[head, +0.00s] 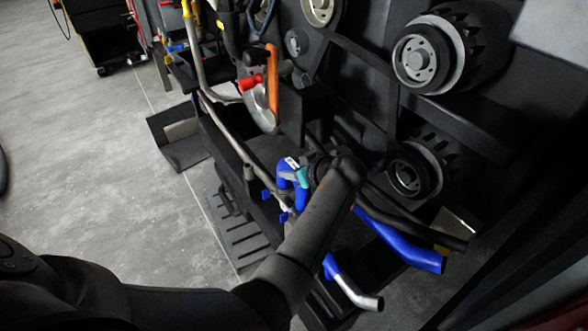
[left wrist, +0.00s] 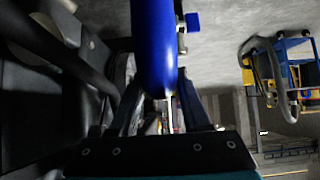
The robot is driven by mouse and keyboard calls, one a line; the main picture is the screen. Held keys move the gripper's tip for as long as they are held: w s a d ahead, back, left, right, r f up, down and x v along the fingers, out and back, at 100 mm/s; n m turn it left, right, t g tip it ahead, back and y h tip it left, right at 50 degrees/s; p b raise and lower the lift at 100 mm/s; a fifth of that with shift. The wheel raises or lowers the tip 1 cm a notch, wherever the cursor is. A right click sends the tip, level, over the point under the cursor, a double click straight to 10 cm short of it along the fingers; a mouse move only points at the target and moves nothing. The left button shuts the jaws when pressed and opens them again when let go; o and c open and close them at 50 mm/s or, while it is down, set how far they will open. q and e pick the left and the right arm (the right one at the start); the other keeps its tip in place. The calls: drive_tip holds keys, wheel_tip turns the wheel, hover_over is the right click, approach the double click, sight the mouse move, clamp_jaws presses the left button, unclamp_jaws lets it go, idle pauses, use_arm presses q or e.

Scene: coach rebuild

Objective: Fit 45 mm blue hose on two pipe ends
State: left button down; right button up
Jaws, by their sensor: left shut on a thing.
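A short, curved blue hose (head: 285,173) with a white label shows beside my left gripper (head: 301,180) in the head view. In the left wrist view the blue hose (left wrist: 153,45) runs down between the fingers of the left gripper (left wrist: 160,100), which is shut on it. A grey metal pipe (head: 236,146) slants down towards the hose. Another bare pipe end (head: 357,292) with a blue piece (head: 331,266) shows below my arm. My forearm hides the space between. Whether the hose touches either pipe is unclear. My right gripper is not in view.
A larger blue hose (head: 402,242) lies at lower right of the engine. Small blue clamp pieces (head: 283,217) sit near the held hose. Pulleys (head: 420,58) and dark brackets crowd the right. A slatted step (head: 232,232) lies below; grey floor (head: 90,160) is open at left.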

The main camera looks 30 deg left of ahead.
use_arm(q)
drive_tip(key=shift+f, duration=0.15)
drive_tip(key=shift+a+f+b, duration=0.1)
drive_tip(key=shift+f+b, duration=0.45)
drive_tip(key=shift+b, duration=0.1)
drive_tip(key=shift+f, duration=0.1)
unclamp_jaws()
idle(0.5)
